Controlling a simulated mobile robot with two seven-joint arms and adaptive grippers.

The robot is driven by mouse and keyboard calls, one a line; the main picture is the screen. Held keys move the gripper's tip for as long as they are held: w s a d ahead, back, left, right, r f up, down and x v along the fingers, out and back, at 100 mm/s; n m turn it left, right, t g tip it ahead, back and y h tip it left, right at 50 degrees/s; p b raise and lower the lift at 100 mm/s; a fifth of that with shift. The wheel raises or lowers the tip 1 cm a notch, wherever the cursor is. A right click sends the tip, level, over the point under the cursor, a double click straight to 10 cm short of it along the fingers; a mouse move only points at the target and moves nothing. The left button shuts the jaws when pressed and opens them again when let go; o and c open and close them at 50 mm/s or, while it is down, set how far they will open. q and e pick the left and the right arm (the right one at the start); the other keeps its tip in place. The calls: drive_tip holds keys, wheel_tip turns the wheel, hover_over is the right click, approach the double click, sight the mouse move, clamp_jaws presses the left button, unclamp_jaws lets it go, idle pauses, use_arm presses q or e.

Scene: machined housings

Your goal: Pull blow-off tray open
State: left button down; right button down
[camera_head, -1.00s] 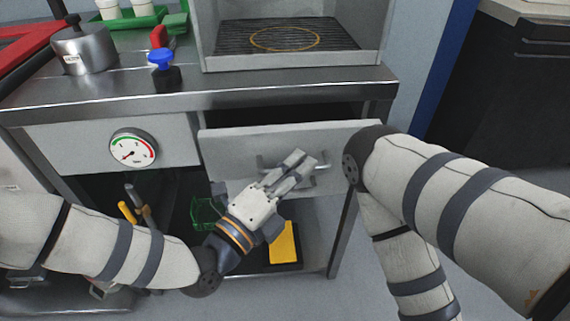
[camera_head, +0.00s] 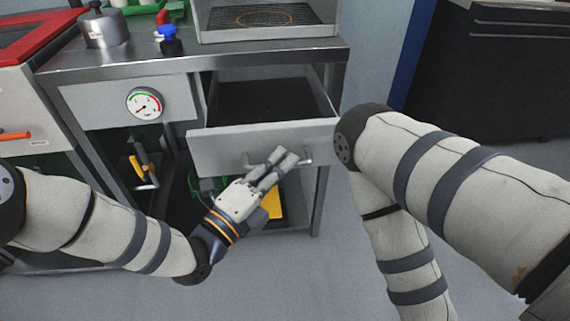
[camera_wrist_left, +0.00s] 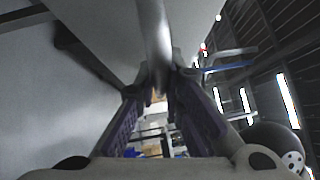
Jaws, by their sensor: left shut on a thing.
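The blow-off tray (camera_head: 225,151) is a grey drawer under the steel bench top, at the centre of the head view. It stands pulled out, and its dark inside shows behind the front panel. A bar handle (camera_head: 306,159) runs across its front. My left gripper (camera_head: 284,157) is shut on this handle, and its fingers hide the middle of the bar. In the left wrist view the handle (camera_wrist_left: 158,45) runs between the two purple-padded fingers. My right arm shows at the right of the head view, but its gripper is out of sight.
A gauge (camera_head: 145,103) sits left of the tray. A yellow item (camera_head: 272,204) lies on the shelf below. The floor in front is clear.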

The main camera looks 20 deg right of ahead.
use_arm(q)
drive_tip(key=shift+r, duration=0.1)
idle(0.3)
drive_tip(key=c, duration=1.7)
unclamp_jaws()
drive_tip(key=v, duration=1.2)
